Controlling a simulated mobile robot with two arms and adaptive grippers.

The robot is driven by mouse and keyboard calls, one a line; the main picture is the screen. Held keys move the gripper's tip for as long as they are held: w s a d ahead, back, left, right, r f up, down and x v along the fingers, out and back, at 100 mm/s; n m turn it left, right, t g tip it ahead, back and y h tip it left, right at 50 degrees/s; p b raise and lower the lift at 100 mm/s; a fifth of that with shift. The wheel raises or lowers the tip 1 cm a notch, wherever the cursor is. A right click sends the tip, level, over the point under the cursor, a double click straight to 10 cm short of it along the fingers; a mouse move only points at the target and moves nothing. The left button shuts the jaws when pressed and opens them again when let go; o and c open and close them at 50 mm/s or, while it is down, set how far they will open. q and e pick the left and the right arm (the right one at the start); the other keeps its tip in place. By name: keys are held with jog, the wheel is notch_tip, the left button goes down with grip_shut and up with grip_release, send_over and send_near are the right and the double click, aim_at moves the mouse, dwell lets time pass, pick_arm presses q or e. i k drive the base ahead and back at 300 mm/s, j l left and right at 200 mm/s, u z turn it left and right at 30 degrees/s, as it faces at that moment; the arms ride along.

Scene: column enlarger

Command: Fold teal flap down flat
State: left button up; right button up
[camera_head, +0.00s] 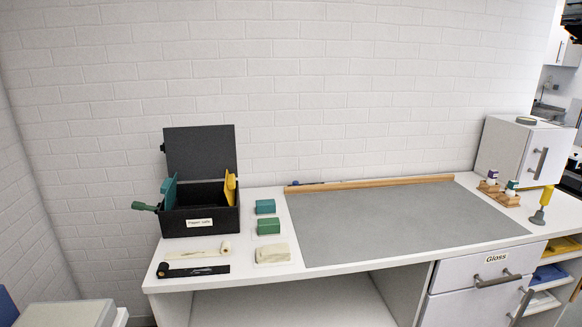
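A black box (200,222) labelled "Paper safe" stands at the left end of the white counter. Its black lid (201,151) is open and stands upright at the back. The teal flap (169,191) stands up at the box's left side, tilted a little. A yellow flap (230,188) stands up at the right side. A dark green handle (144,206) sticks out of the box's left wall. The inside of the box is mostly hidden by its front wall. Neither of my grippers can be made out in the head view.
A teal block (265,206), a green block (268,226) and a cream pad (273,253) lie right of the box. Two strips with rolled ends lie in front of it. A large grey mat (390,225) fills the middle. A white cabinet (520,148) stands at the right.

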aim_at(169, 188)
jog(key=i+l+u, duration=0.25)
jog(key=u, duration=0.25)
jog(key=i+l+u, duration=0.35)
jog(key=u, duration=0.15)
jog(key=k, duration=0.1)
